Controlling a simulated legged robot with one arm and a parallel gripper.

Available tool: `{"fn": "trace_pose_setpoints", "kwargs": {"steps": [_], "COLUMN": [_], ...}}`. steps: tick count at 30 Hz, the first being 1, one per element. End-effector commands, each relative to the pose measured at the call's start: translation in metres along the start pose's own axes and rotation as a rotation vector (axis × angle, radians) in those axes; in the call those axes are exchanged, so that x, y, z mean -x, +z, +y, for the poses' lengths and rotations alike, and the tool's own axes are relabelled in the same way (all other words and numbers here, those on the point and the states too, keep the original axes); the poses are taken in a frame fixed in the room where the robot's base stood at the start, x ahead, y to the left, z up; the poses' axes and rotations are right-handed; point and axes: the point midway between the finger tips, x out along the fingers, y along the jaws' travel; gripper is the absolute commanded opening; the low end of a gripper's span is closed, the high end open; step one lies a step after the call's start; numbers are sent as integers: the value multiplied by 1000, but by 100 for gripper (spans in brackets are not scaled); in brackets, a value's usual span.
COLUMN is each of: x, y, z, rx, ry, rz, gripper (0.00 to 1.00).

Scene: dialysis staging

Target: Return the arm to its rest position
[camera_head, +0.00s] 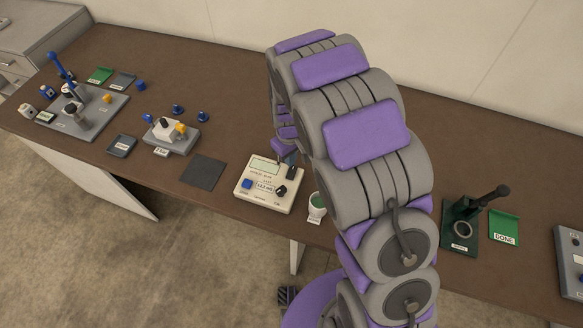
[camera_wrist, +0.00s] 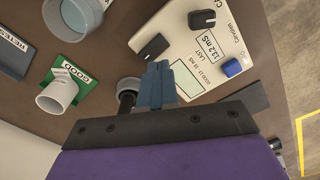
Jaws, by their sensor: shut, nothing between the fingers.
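My arm, grey with purple pads, arches over the brown bench in the head view. My gripper (camera_head: 291,163) hangs just above the far right part of the cream meter (camera_head: 258,194), partly hidden by my arm. In the wrist view its blue-grey fingers (camera_wrist: 157,88) are together with nothing between them. The meter (camera_wrist: 178,28) shows there with a screen, dark knobs, a blue button and a "13.2 mS" label. I cannot tell whether the fingertips touch anything.
A small cup (camera_head: 317,203) stands right of the meter. A dark mat (camera_head: 203,172) lies left of it. A green stand (camera_head: 459,236) and green "DONE" tray (camera_head: 504,227) are at right.

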Motion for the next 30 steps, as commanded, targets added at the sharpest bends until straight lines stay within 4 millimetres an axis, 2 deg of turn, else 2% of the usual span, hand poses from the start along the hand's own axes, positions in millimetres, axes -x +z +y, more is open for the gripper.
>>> {"fn": "trace_pose_setpoints", "kwargs": {"steps": [9,14,22,30], "x": [2,25,96,150], "y": [1,18,87,164], "z": [0,4,4,-14], "rx": [-4,-52,-216,-380], "ry": [0,-1,-14,-34], "rz": [0,-3,-29,-64], "gripper": [0,0,0,0]}}
